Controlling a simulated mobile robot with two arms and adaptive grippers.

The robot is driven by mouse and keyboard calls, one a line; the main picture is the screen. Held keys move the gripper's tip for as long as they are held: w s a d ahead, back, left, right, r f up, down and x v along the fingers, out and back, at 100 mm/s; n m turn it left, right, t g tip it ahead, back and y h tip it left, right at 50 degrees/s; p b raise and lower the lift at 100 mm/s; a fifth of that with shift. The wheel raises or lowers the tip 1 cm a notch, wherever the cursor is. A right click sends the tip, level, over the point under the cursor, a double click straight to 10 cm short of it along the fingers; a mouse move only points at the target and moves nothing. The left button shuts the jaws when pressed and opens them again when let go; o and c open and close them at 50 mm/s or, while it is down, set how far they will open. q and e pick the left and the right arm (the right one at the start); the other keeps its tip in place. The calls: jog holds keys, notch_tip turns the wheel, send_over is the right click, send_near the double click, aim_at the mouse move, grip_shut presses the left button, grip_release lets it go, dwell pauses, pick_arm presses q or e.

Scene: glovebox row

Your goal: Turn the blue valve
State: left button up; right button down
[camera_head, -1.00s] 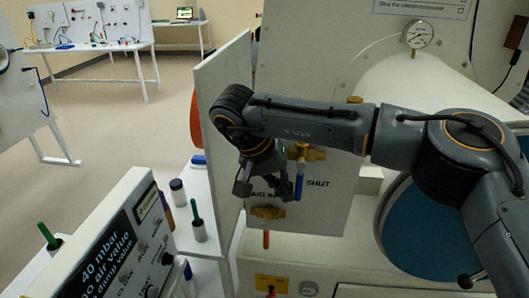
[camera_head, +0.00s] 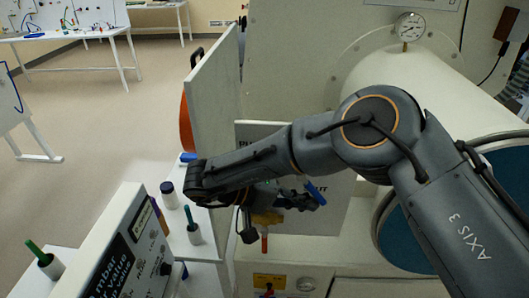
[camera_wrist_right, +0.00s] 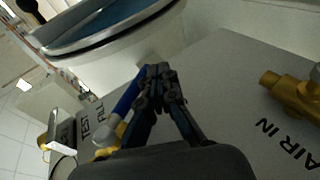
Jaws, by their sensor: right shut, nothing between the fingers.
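The blue valve handle (camera_head: 315,192) shows beside my right gripper's fingers, slanting down to the right in front of the pale panel. In the right wrist view the blue handle (camera_wrist_right: 126,96) lies just left of the fingers, with part of its brass body at its lower end. I cannot tell whether finger and handle touch. My right gripper (camera_head: 312,202) is shut and empty; its closed fingertips show in the wrist view (camera_wrist_right: 158,72). The arm hides the blue valve's body in the head view. My left gripper is not in view.
Below is a second brass valve (camera_head: 267,217) with an orange-red handle (camera_head: 265,243). A brass fitting (camera_wrist_right: 292,95) sits by "AIR IN". A white upright board (camera_head: 213,110) stands left of the panel. A pressure gauge (camera_head: 410,27) is above. A labelled box (camera_head: 125,245) stands front left.

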jog(key=shift+s+d+r+h, duration=0.25)
jog(key=shift+d+h, duration=0.25)
jog(key=shift+h, duration=0.2)
